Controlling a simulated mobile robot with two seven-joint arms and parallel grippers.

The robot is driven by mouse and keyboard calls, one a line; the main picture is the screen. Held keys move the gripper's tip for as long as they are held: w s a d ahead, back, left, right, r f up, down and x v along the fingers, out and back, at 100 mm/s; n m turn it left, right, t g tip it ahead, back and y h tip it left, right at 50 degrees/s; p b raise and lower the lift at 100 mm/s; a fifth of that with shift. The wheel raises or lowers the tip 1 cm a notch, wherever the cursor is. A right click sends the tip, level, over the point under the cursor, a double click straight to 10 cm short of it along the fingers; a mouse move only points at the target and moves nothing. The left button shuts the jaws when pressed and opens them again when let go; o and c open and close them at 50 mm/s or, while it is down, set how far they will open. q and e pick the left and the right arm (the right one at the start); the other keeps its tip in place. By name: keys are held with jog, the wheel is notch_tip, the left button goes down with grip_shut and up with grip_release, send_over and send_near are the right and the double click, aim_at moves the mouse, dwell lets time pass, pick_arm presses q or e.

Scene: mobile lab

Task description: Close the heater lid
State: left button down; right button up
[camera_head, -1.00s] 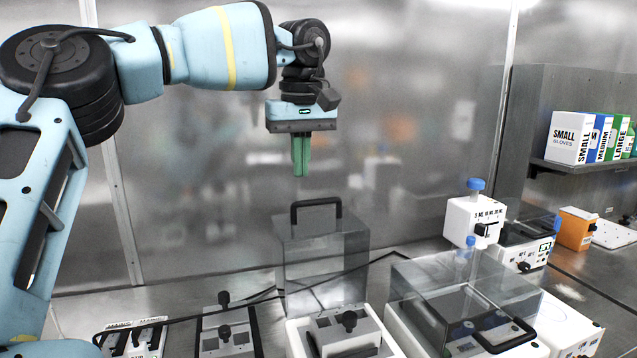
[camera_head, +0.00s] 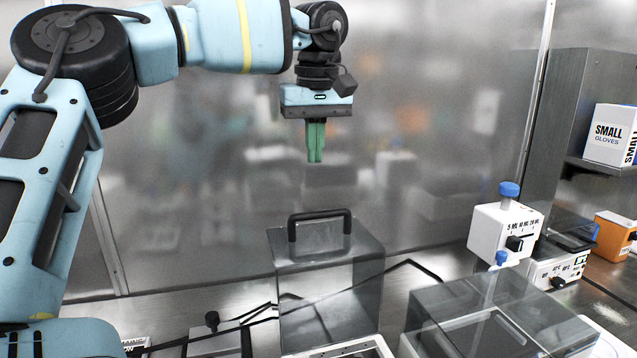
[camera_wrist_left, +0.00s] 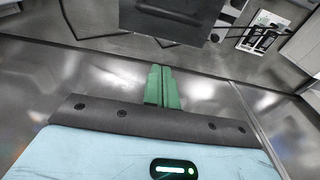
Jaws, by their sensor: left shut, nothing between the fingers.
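The heater lid (camera_head: 330,290) is a clear, grey-tinted box cover with a black handle (camera_head: 320,214), standing raised at the back of the heater in the head view. The heater's white base (camera_head: 350,349) shows only partly at the bottom edge. My left gripper (camera_head: 315,160) has green fingers, pressed together and pointing down, with nothing between them. It hangs above the handle in the picture and apart from it. The fingers also show in the left wrist view (camera_wrist_left: 163,70), below a dark grey panel (camera_wrist_left: 175,18) that I cannot identify for sure. My right gripper is not in view.
A second clear cover (camera_head: 500,310) lies lowered on the right. Behind it stand a white dispenser with a blue cap (camera_head: 505,228) and an orange box (camera_head: 615,236). Black cables (camera_head: 400,266) run behind the lid. A metal wall (camera_head: 420,120) closes the back.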

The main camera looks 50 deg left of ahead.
pick_arm(q)
send_over(319, 231)
jog(key=w+a, duration=0.2)
jog(key=a, duration=0.2)
jog(key=f, duration=1)
jog(key=shift+s+d, duration=0.1)
jog(key=shift+d, duration=0.15)
jog(key=d, duration=0.1)
jog(key=s+d+r+p, duration=0.1)
jog(key=shift+s+d+r, duration=0.1)
jog(key=shift+s+d, duration=0.1)
jog(key=shift+d, duration=0.2)
jog(key=shift+s+d, duration=0.2)
jog(key=shift+d, duration=0.15)
